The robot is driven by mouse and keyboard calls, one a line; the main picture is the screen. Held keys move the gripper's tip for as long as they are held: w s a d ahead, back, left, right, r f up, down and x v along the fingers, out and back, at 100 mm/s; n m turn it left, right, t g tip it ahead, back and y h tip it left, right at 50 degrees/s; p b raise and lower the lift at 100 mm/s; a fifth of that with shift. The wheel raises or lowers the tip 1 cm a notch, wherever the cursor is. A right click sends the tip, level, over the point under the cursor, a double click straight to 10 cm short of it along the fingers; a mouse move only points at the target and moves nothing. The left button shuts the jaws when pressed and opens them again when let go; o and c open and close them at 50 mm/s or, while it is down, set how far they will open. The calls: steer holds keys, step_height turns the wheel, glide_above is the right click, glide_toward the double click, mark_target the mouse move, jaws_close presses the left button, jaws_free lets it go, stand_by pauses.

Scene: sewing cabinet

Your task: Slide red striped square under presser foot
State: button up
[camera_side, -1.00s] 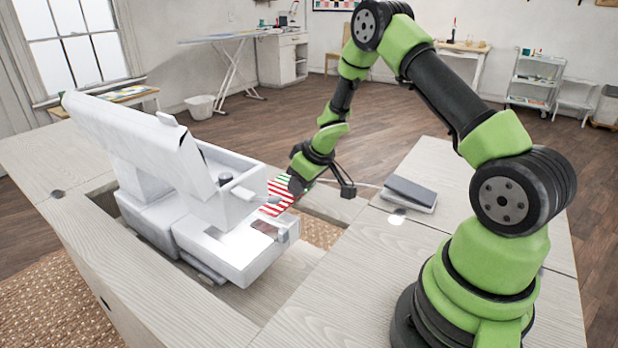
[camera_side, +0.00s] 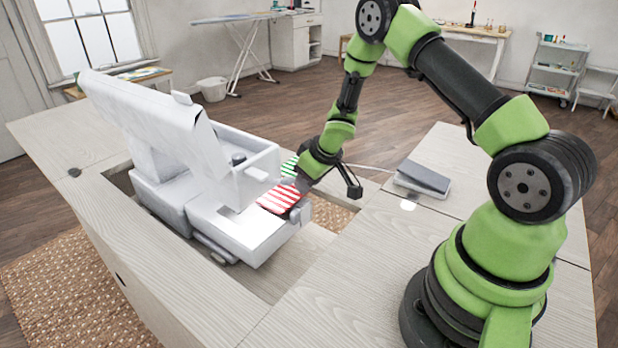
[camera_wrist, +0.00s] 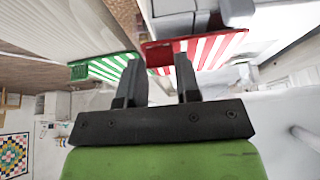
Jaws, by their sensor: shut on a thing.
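The red striped square (camera_side: 279,198) lies at the right part of the white sewing machine's bed (camera_side: 240,226), below the machine's head (camera_side: 250,170). It also shows in the wrist view (camera_wrist: 222,45). My gripper (camera_side: 297,188) is shut on the edge of the red square; in the wrist view its two dark fingers (camera_wrist: 160,65) sit at that edge. A green striped square (camera_side: 290,166) is just behind the red one, and shows left of the fingers in the wrist view (camera_wrist: 108,68). The presser foot cannot be made out; the head hides that area.
The machine sits in a recess of the wooden cabinet (camera_side: 130,265), with a gap at its right. A dark grey pedal-like block (camera_side: 424,178) with a cable lies on the tabletop behind my arm.

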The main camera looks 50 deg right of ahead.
mark_target(292, 200)
steer(key=shift+a+f, duration=0.15)
steer(key=shift+f, duration=0.2)
stand_by(0.7)
steer(key=shift+a, duration=0.95)
steer(key=shift+a, duration=0.1)
steer(key=shift+a, duration=0.75)
stand_by(0.4)
steer(key=o, duration=0.9)
